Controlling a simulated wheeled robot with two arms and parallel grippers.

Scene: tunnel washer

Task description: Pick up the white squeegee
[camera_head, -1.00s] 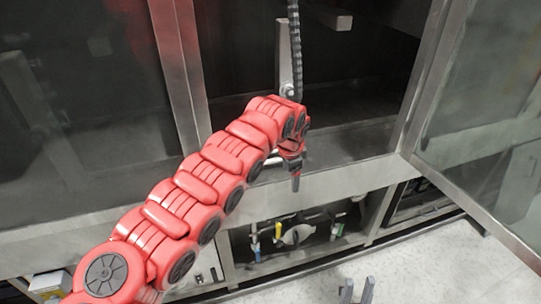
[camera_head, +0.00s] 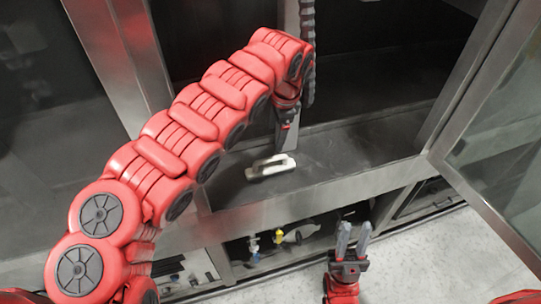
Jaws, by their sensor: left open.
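The white squeegee (camera_head: 270,166) lies on the dark floor of the washer chamber, near its front ledge. My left gripper (camera_head: 281,141) hangs pointing down just behind and above the squeegee in the picture, apart from it as far as I can see. It is open and holds nothing visible; its fingers are small and dark here. My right gripper (camera_head: 353,238) is low in the view, in front of the washer, with its two grey fingers apart, pointing up and empty.
A grey post with a ribbed hose (camera_head: 308,50) stands behind my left gripper. The open glass door (camera_head: 500,130) is at the right, and a metal frame post (camera_head: 115,60) at the left. A lower shelf (camera_head: 262,268) holds several small items. The chamber floor right of the squeegee is clear.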

